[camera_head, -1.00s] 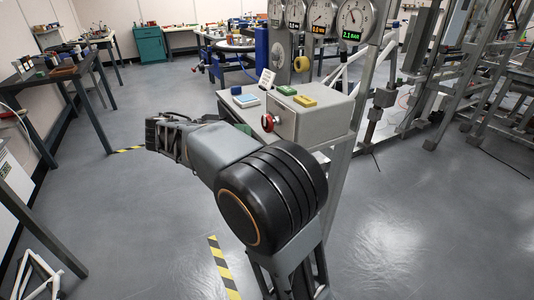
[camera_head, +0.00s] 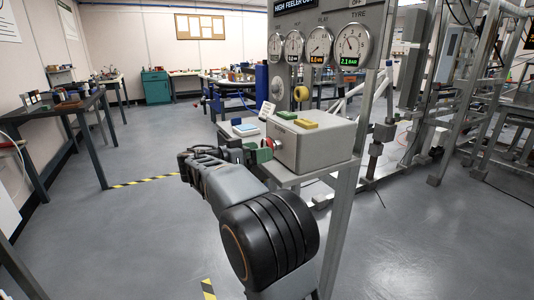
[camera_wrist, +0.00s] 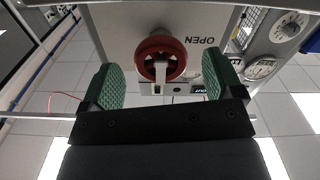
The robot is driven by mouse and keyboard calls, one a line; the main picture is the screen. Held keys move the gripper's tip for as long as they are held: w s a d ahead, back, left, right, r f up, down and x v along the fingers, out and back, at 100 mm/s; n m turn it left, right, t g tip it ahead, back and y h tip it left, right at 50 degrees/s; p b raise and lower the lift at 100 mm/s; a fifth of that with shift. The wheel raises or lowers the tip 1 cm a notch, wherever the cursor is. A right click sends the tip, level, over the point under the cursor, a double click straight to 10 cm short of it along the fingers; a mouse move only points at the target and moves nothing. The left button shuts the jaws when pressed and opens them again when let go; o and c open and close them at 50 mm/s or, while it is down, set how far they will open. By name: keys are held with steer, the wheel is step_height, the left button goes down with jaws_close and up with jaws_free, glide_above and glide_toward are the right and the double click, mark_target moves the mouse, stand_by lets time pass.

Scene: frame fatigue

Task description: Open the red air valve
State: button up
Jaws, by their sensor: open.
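The red air valve (camera_wrist: 161,57) is a round red knob with a pale bar across its front, on the face of a grey box (camera_head: 312,148). In the wrist view the word OPEN, upside down, is beside it. In the head view only a bit of the red valve (camera_head: 270,143) shows, at the box's left face. My gripper (camera_head: 256,154) is right beside that face. In the wrist view my gripper (camera_wrist: 160,78) is open, with one green finger pad on each side of the knob and gaps between. I cannot tell how deep the knob sits between the pads.
A green button (camera_head: 287,115) and a yellow button (camera_head: 307,124) are on the box top. Round gauges (camera_head: 351,46) stand on the panel behind. A workbench (camera_head: 52,110) is at the left. The floor left of my arm is clear.

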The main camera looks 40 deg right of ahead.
steer(key=shift+s+d, duration=0.2)
steer(key=shift+d, duration=1.45)
steer(key=c, duration=0.9)
